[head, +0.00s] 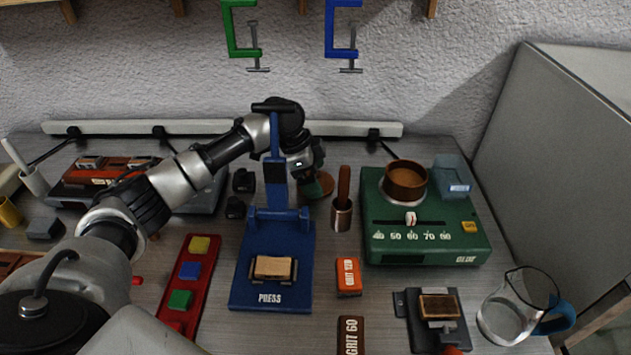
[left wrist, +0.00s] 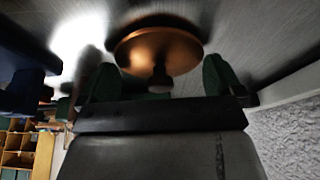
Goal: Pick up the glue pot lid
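The glue pot lid (left wrist: 158,45) is a round copper-brown disc with a small knob (left wrist: 160,78) facing my left gripper. In the head view the lid (head: 326,183) lies on the bench, partly hidden by my left gripper (head: 312,186). In the left wrist view my left gripper (left wrist: 160,82) has its two green-tipped fingers wide apart, one on each side of the knob, with gaps showing. It is open and empty. The brown glue pot (head: 405,182) sits uncovered on the green glue heater (head: 427,248). My right gripper is not in view.
A wooden-handled brush in a metal cup (head: 342,214) stands just right of the lid. The blue press (head: 270,235) stands at the left, close under my arm. A glass jug (head: 510,310) stands at the front right. Small black parts (head: 242,180) lie left of the press lever.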

